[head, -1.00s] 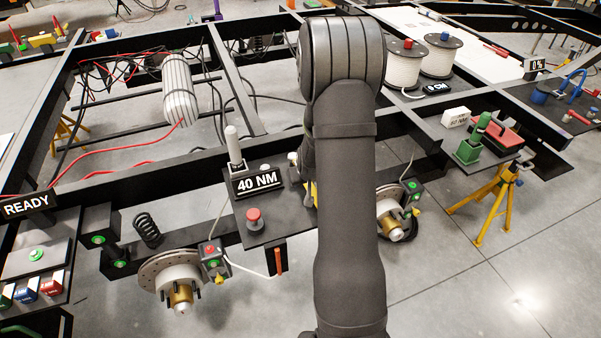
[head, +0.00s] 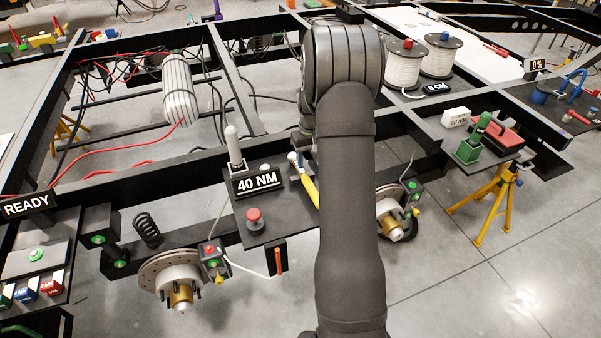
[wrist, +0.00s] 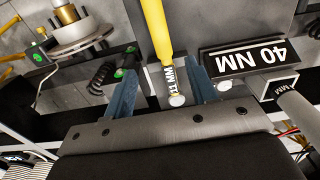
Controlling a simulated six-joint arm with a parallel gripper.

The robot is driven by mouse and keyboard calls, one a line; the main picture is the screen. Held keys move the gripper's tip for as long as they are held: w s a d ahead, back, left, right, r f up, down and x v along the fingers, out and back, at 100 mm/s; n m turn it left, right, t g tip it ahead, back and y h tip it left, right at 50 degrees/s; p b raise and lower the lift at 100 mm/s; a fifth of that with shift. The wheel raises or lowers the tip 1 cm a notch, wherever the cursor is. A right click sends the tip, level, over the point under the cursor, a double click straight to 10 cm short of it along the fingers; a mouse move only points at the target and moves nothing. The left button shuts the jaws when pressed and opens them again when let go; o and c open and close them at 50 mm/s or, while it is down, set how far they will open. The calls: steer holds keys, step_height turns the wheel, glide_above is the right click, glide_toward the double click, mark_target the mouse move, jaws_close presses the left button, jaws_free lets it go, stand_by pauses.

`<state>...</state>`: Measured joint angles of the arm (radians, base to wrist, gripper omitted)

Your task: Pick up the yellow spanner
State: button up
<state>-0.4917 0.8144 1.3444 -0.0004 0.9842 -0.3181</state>
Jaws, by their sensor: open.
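The yellow spanner (head: 308,187) lies on the dark plate beside the 40 NM display, partly hidden by my arm in the head view. In the wrist view its yellow handle (wrist: 156,28) runs down from the top edge, and its labelled end lines up with the gap between my fingers. My gripper (wrist: 160,85) is open, with one blue-grey finger to each side of that end. I cannot tell how far the fingers are above the plate.
The 40 NM display (head: 257,183) and an upright grey cylinder (head: 234,146) stand close to the spanner. A red button (head: 254,217) sits at the plate's front. A brake disc (head: 172,272) hangs below left. Black chassis rails surround the plate.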

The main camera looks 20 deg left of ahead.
mark_target(305, 181)
step_height(305, 181, down, 12)
steer(key=shift+s+f, duration=0.1)
steer(key=shift+f, duration=0.15)
stand_by(0.3)
steer(key=shift+c, duration=0.4)
jaws_close()
